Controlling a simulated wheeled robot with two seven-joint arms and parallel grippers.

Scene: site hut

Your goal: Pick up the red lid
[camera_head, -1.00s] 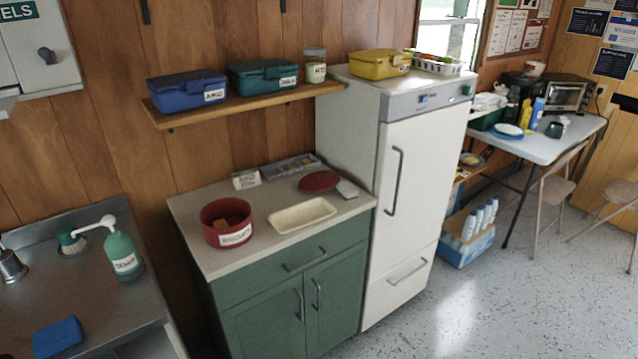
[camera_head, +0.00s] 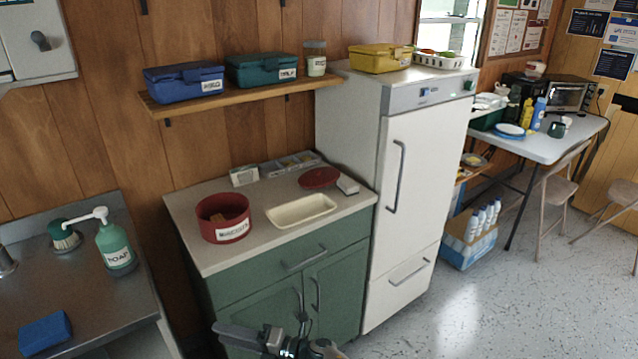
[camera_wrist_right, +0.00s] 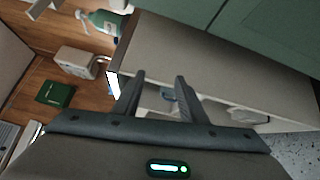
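The red lid (camera_head: 319,177) lies flat on the counter top (camera_head: 250,257), near its back right, beside a small pale block. The round red tin (camera_head: 223,218) stands lidless at the counter's left with something brown inside. My right gripper (camera_head: 262,340) shows at the bottom edge of the head view, low in front of the green cabinet and well apart from the lid. In the right wrist view its two fingers (camera_wrist_right: 158,92) stand apart with nothing between them. The lid cannot be made out in that view. My left gripper is not in view.
A cream tray (camera_head: 301,222) lies in front of the lid. A divided grey tray (camera_head: 290,164) and a small white labelled box (camera_head: 244,175) stand behind. The tall white fridge (camera_head: 415,190) rises right of the counter. A shelf (camera_head: 245,98) with boxes hangs above.

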